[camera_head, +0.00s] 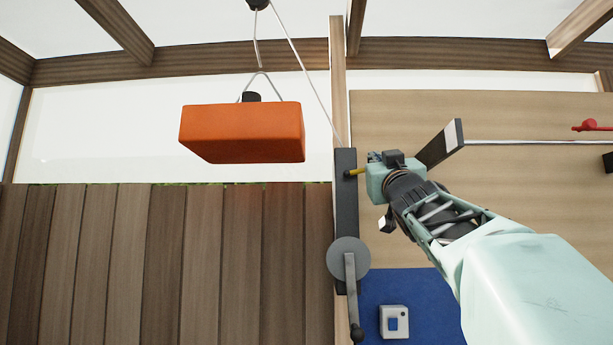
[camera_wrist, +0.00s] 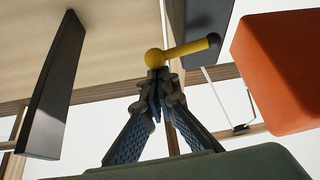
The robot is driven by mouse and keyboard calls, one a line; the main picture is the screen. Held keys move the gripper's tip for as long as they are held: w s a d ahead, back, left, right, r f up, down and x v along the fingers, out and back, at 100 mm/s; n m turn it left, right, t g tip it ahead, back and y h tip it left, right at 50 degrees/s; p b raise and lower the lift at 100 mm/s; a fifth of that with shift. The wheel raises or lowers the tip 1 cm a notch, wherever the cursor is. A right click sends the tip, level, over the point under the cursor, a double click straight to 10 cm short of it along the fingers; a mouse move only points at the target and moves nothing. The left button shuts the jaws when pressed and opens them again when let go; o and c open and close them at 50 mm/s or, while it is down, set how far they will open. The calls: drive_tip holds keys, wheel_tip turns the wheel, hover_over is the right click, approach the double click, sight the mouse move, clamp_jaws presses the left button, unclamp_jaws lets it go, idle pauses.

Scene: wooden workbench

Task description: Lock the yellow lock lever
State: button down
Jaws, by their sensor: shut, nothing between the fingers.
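The yellow lock lever (camera_head: 354,172) sticks out sideways from a dark upright plate (camera_head: 346,205) on the wooden post. In the wrist view the yellow lever (camera_wrist: 183,50) runs from a round knob to a black end by the dark plate. My gripper (camera_wrist: 160,78) is shut and empty, its fingertips right by the knob. I cannot tell whether they touch it. In the head view my gripper (camera_head: 374,170) is just right of the lever, and its fingertips are mostly hidden by the hand.
An orange block (camera_head: 242,132) hangs from a cord left of the post. A grey wheel with a crank handle (camera_head: 349,258) sits low on the dark plate. A dark-faced board (camera_head: 441,144) juts out close to my wrist. A white switch box (camera_head: 394,322) lies on a blue mat (camera_head: 440,320).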

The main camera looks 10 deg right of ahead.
drive_tip(key=shift+d+f+m+h+b, duration=0.1)
drive_tip(key=shift+f+m+h+b, duration=0.3)
drive_tip(key=shift+f+m+b, duration=0.4)
drive_tip(key=shift+r, duration=0.2)
